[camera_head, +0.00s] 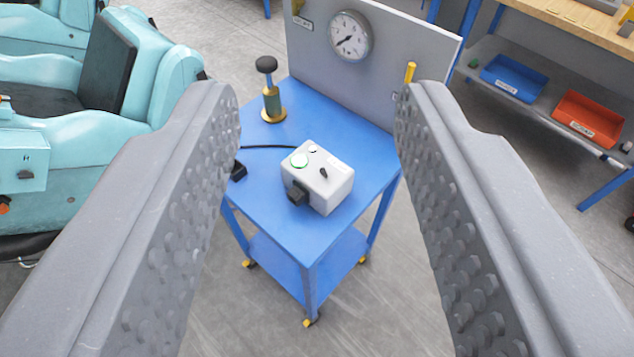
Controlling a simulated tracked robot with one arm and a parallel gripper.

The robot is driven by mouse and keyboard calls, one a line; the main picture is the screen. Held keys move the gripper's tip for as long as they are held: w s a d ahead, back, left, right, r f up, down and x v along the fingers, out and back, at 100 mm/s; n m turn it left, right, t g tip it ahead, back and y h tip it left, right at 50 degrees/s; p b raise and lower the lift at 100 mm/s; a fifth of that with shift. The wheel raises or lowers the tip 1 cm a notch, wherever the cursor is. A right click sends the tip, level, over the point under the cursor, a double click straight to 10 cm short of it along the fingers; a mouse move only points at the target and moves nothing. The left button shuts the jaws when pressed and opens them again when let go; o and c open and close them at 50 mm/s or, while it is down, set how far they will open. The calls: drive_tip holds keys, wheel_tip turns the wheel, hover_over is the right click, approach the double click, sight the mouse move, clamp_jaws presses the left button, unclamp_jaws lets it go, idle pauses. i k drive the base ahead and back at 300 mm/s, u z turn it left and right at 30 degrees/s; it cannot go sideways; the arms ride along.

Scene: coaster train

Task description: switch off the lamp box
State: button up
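The lamp box (330,192) is a small white box on the top of a blue cart (262,196). I cannot tell whether the disc is lit. My gripper (317,95) is open and empty. Its two grey studded fingers frame the cart left and right. The box shows between them, farther from the camera and apart from both fingers.
A brass device with a black knob (270,92) stands at the cart's back left. A grey panel with a gauge (351,37) rises behind, with a yellow handle (410,72). Turquoise train seats (100,130) are at left. A shelf with blue and red bins (588,118) is at right.

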sight(303, 165)
drive_tip(key=k, duration=0.6)
drive_tip(key=u, duration=0.55)
drive_tip(key=i, duration=1.15)
drive_tip(key=z, duration=0.3)
